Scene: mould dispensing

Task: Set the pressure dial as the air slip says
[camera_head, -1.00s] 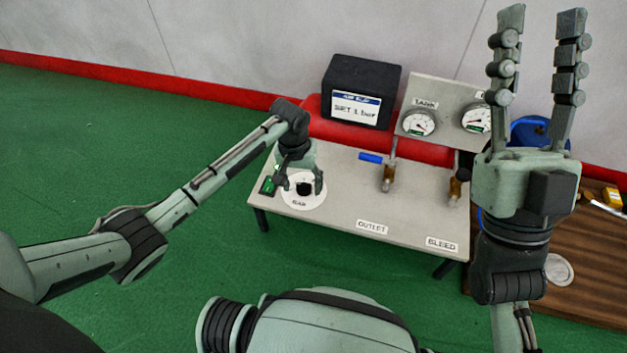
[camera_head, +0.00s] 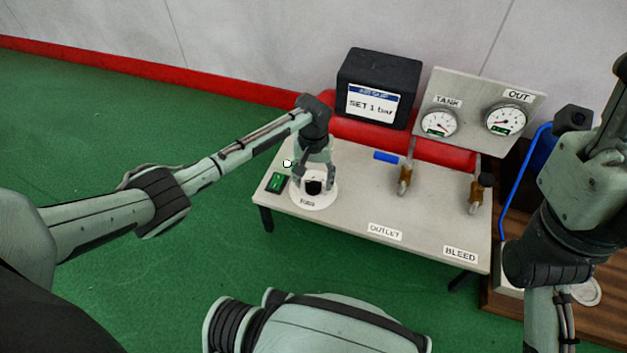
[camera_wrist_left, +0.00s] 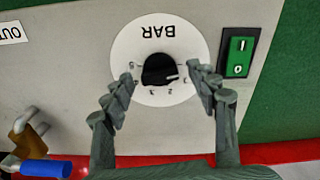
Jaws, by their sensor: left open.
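The air slip (camera_head: 372,104) on the black box reads "SET 1 bar". The pressure dial is a black knob (camera_wrist_left: 160,70) on a round white plate (camera_wrist_left: 126,48) marked BAR, with small numbers around it. In the left wrist view its white pointer points to the right, at the end of the scale past the low numbers. My left gripper (camera_head: 314,180) is over the dial, open, with a finger on each side of the knob; I cannot tell if they touch it. My right gripper (camera_head: 606,130) is at the right edge, seen side-on, its opening unclear.
A green switch (camera_wrist_left: 238,57) sits close beside the dial. On the bench (camera_head: 345,205) stand the blue-handled outlet valve (camera_head: 404,180) and the bleed valve (camera_head: 475,195). Behind them are the TANK gauge (camera_head: 438,123) and OUT gauge (camera_head: 505,119). A brown table (camera_head: 600,310) is at right.

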